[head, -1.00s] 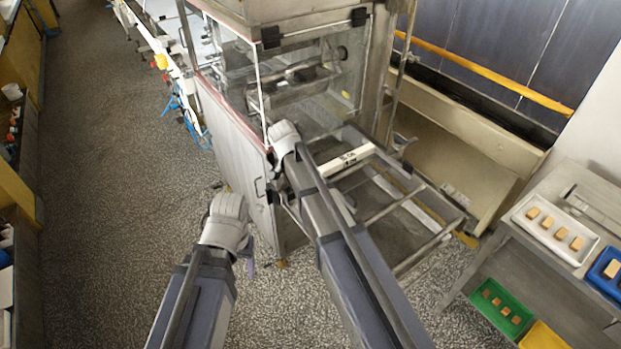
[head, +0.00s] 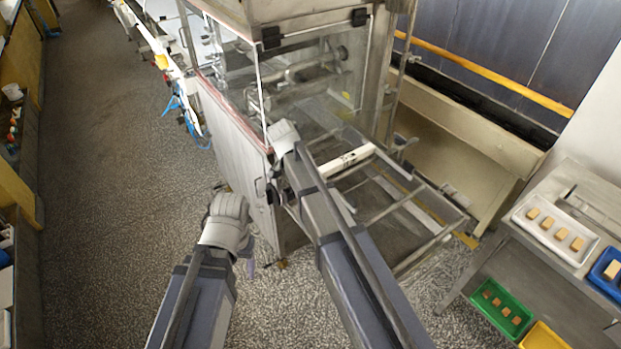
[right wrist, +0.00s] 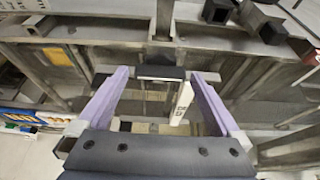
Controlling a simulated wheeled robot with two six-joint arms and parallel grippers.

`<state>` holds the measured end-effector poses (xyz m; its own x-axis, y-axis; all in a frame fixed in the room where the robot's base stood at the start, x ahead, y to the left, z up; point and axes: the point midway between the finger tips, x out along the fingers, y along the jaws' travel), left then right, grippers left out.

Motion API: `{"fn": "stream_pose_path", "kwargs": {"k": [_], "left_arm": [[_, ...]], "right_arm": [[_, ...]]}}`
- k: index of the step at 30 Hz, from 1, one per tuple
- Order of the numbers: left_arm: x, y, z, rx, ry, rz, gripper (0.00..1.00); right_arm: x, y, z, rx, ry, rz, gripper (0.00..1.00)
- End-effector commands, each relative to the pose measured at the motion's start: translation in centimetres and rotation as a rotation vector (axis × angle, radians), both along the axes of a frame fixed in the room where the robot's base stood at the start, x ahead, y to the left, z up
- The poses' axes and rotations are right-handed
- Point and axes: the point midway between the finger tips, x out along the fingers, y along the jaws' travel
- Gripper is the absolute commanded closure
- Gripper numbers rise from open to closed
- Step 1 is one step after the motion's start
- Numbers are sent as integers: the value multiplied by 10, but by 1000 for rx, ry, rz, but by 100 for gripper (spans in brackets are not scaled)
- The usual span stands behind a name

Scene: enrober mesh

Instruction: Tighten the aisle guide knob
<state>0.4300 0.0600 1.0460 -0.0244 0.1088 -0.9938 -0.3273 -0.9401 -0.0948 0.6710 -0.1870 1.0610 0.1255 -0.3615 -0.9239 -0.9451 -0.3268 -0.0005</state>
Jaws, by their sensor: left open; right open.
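My right arm reaches to the machine's infeed frame in the head view, and its fingers are hidden there behind the wrist. In the right wrist view my right gripper (right wrist: 163,76) is open, with its two purple fingers apart. A dark block (right wrist: 160,73) and a white strip (right wrist: 183,102) show between the fingers, with no visible contact. I cannot tell whether the dark block is the aisle guide knob; no knob is clearly recognisable in the head view. My left gripper (head: 250,264) is open low beside the machine's cabinet, empty as far as I see, its fingers mostly hidden.
The machine has a clear guarded housing (head: 315,85) and an open mesh frame (head: 415,215) projecting to the right. A steel table (head: 495,262) at the right carries a white tray (head: 517,217) and a blue tray (head: 597,282). The aisle floor (head: 110,200) at left is clear.

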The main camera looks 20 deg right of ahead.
Motion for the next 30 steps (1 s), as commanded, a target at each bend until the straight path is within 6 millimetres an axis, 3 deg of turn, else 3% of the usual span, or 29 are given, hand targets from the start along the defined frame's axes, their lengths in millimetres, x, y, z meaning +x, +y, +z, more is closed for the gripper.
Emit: {"fn": "stream_pose_path", "kwargs": {"k": [8, 22, 30], "left_arm": [[0, 0, 8, 0, 0, 1, 33], [0, 0, 64, -2, -1, 13, 33], [0, 0, 73, -2, -1, 15, 33]], "right_arm": [[-1, 2, 8, 0, 0, 1, 0], [-8, 23, 64, 0, -1, 1, 0], [-10, 28, 73, 0, 0, 0, 0]]}}
